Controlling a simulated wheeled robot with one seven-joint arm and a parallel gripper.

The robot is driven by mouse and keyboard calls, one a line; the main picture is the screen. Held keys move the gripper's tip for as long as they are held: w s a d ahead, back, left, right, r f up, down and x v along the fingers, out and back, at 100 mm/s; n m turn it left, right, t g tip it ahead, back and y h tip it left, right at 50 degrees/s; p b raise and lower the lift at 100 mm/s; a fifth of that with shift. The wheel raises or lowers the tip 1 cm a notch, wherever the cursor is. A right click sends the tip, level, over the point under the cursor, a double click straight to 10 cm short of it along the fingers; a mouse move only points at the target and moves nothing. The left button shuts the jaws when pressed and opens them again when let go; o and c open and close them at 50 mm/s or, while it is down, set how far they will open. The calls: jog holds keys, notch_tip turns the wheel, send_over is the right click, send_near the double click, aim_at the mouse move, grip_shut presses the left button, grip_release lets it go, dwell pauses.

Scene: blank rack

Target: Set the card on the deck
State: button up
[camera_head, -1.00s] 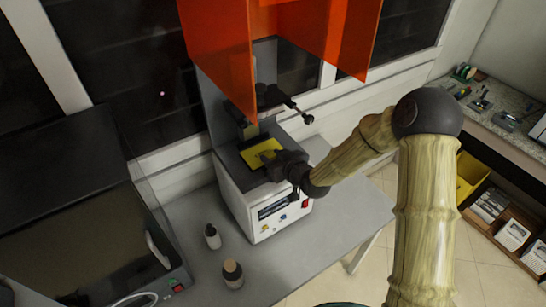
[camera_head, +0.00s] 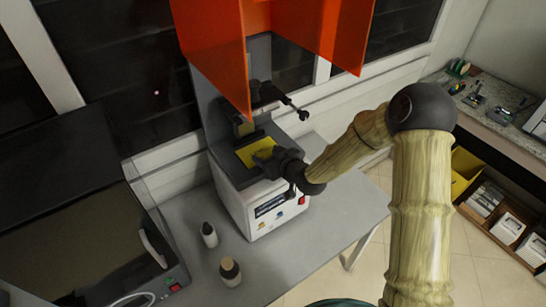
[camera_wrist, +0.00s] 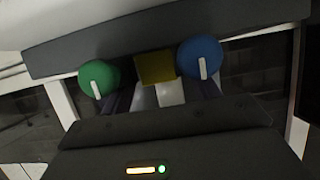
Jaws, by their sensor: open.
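A flat yellow piece (camera_head: 255,151), which looks like the card, lies on the dark deck (camera_head: 230,166) on top of a white bench machine (camera_head: 262,205). Its near right part is hidden by my gripper (camera_head: 272,157). My gripper is open at that edge, coming in from the right; I cannot tell whether it touches the yellow piece. In the wrist view a yellow patch (camera_wrist: 155,67) shows between a green disc (camera_wrist: 99,77) and a blue disc (camera_wrist: 200,58), each with a white mark.
Orange panels (camera_head: 215,55) hang above the machine, and a dark arm with a knob (camera_head: 303,115) juts out over the deck. Two small bottles (camera_head: 209,235) (camera_head: 230,271) stand on the grey table (camera_head: 335,215). A dark lidded machine (camera_head: 75,235) fills the left. The table's right part is clear.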

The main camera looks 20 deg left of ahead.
jog(key=b+v, duration=0.6)
jog(key=v, duration=1.1)
jog(key=shift+s+b, duration=0.15)
jog(key=shift+b, duration=0.25)
jog(key=shift+d+r, duration=0.1)
jog(key=shift+r, duration=0.05)
jog(key=s+d+f+m+g+h, duration=0.1)
jog(key=d+f+m+h, duration=0.25)
jog(key=d, duration=0.35)
jog(key=d+f+m+g+h, duration=0.1)
jog(key=d+f+m+h, duration=0.1)
jog(key=d+h, duration=0.4)
jog(key=s+d+m+g, duration=0.4)
jog(key=s+d, duration=0.4)
jog(key=shift+s+d+f+h, duration=0.2)
jog(key=shift+s+f+h, duration=0.15)
jog(key=shift+f+h, duration=0.1)
jog(key=shift+r+m, duration=0.1)
jog(key=shift+m, duration=0.15)
